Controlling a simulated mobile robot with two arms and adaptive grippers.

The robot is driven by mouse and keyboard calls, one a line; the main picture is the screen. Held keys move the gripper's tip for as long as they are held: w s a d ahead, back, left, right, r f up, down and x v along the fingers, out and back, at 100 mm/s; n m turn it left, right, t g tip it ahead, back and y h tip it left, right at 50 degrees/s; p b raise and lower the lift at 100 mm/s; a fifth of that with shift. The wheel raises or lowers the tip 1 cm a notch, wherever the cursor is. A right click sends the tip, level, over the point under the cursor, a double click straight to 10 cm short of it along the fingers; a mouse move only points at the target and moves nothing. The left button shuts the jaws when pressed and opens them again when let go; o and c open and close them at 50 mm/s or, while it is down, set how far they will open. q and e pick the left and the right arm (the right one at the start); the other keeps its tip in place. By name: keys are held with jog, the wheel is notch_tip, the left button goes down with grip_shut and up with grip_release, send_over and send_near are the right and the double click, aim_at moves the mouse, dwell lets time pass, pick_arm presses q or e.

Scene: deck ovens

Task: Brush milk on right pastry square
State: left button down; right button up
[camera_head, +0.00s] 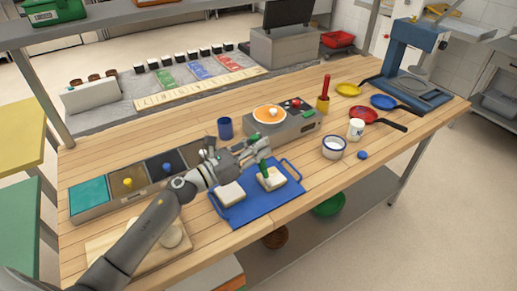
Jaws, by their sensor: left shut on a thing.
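Two pale pastry squares lie on a blue tray (252,208) with handles. The right pastry square (275,183) is towards the tray's right side, and the left pastry square (231,194) is towards its left. My left gripper (260,150) is above the right square, shut on a green brush (264,170). The brush points down, its lower end at the right square; I cannot tell whether it touches. A white bowl (333,148) and a white cup (356,130) stand right of the tray; I cannot make out milk in them. My right gripper is out of view.
A scale (283,124) with an orange plate and a dark blue cup (225,128) stand behind the tray. Red, yellow and blue pans (370,115) are at the right. A container row (90,198) and a wooden board (112,243) are at the left.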

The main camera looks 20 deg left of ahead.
pick_arm(q)
jog(key=x, duration=0.5)
jog(key=shift+d+f, duration=0.25)
dwell(0.5)
jog(key=shift+w+a+b, duration=0.1)
jog(key=shift+a+b, duration=0.35)
jog(key=shift+b, duration=0.1)
jog(key=shift+a+f, duration=0.1)
